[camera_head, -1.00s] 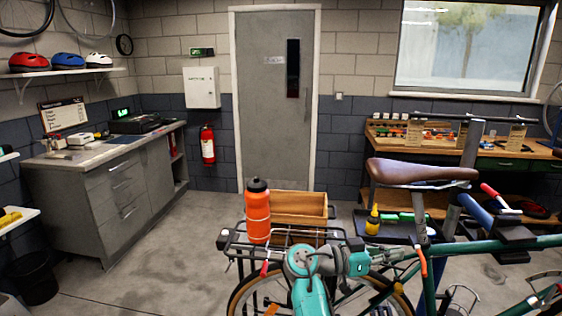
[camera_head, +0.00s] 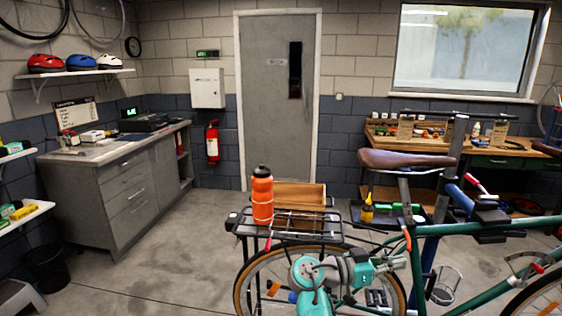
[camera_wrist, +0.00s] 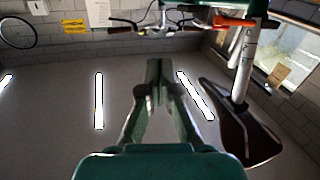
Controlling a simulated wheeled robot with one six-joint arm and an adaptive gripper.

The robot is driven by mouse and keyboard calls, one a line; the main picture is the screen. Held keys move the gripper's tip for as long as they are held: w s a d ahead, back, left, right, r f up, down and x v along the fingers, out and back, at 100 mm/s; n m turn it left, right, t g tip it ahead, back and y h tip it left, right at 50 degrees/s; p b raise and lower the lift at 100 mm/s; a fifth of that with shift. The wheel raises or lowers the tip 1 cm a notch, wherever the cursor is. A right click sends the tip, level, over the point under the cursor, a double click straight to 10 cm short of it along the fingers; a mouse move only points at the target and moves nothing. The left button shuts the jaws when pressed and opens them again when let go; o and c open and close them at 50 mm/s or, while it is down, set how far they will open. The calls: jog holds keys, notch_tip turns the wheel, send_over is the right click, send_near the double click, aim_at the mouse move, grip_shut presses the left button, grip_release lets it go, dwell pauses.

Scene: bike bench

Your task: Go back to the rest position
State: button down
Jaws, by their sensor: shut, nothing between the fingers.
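My gripper (camera_wrist: 158,68) is in the middle of the wrist view, its two dark fingers together at the tips with nothing between them. In the head view my teal arm is folded low, in front of the bike's rear wheel (camera_head: 243,285); the fingertips are hard to make out there. The green bike (camera_head: 452,288) stands at the right with a brown saddle (camera_head: 408,159). The saddle also shows at the right of the wrist view (camera_wrist: 240,135), apart from my fingers.
An orange bottle (camera_head: 262,199) stands upright on the black rear rack (camera_head: 305,228). A wooden box (camera_head: 301,194) is behind it. A grey cabinet (camera_head: 128,205) stands left; the floor between is clear.

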jog(key=s+d+f+n+t+y, duration=0.1)
jog(key=s+f+n+t+y, duration=0.3)
jog(key=f, duration=0.7)
jog(key=s+f+n+t+y, duration=0.1)
jog(key=s+f+n+t, duration=0.3)
jog(key=f, duration=0.8)
jog(key=s+a+f+n+y, duration=0.3)
jog(key=s+f+n+y, duration=0.3)
jog(key=s+f, duration=0.6)
jog(key=s+a+n+t+y, duration=0.1)
jog(key=s+a+n+y, duration=0.2)
jog(key=s, duration=0.9)
jog(key=s+a+r+m+t+y, duration=0.1)
jog(key=s+a+r, duration=0.1)
jog(key=s+r, duration=0.6)
jog(key=s+a+r+m+t+y, duration=0.1)
jog(key=s+r+t+y, duration=0.1)
jog(key=s+r, duration=0.7)
jog(key=s, duration=0.4)
jog(key=shift+a+r+y, duration=0.15)
jog(key=shift+a+y, duration=0.15)
jog(key=shift+a, duration=0.1)
